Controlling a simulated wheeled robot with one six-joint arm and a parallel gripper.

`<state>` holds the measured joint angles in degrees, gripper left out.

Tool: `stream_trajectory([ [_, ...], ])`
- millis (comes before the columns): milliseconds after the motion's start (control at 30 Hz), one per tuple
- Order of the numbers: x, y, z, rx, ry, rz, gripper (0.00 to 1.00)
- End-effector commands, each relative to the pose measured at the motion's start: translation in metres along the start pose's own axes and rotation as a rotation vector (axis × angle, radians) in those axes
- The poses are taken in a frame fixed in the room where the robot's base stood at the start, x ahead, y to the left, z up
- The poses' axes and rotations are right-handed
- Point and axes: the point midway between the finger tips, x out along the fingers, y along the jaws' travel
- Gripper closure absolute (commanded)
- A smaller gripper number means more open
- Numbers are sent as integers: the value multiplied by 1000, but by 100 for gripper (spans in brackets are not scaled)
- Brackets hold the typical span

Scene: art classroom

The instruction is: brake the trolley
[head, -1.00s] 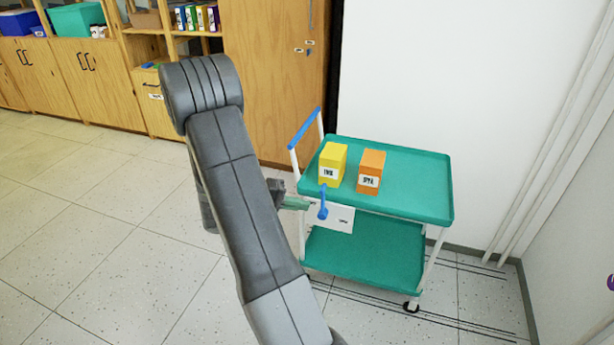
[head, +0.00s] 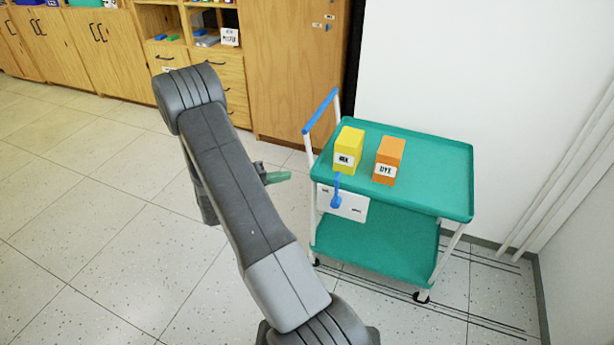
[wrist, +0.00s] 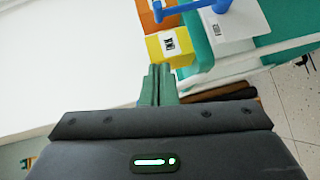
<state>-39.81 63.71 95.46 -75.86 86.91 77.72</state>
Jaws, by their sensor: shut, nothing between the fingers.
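The teal two-shelf trolley (head: 430,180) stands by the white wall in the head view. A blue lever (head: 336,190) is on a white plate (head: 353,205) at its near left corner; it points roughly up and down in the picture. Small marks on the plate are too small to read. The wrist view shows the lever (wrist: 190,10) and plate (wrist: 235,28) at the top. My gripper (head: 288,176) is left of the lever, apart from it, with its green fingers shut and empty. The fingers (wrist: 160,70) also show in the wrist view.
A yellow box (head: 348,150) and an orange box (head: 389,160) stand on the trolley's top shelf. The blue push handle (head: 320,110) rises at its left end. Wooden cabinets (head: 295,70) line the back. The tiled floor on the left is clear.

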Motion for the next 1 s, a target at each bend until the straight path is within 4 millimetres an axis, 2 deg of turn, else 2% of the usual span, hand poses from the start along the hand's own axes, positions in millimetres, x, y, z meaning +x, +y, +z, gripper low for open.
stream_trajectory([
  [533,100,0,2,-1,-6,-1,100],
  [733,117,0,23,-3,-4,0,100],
  [1000,123,0,29,-1,-1,-1,100],
])
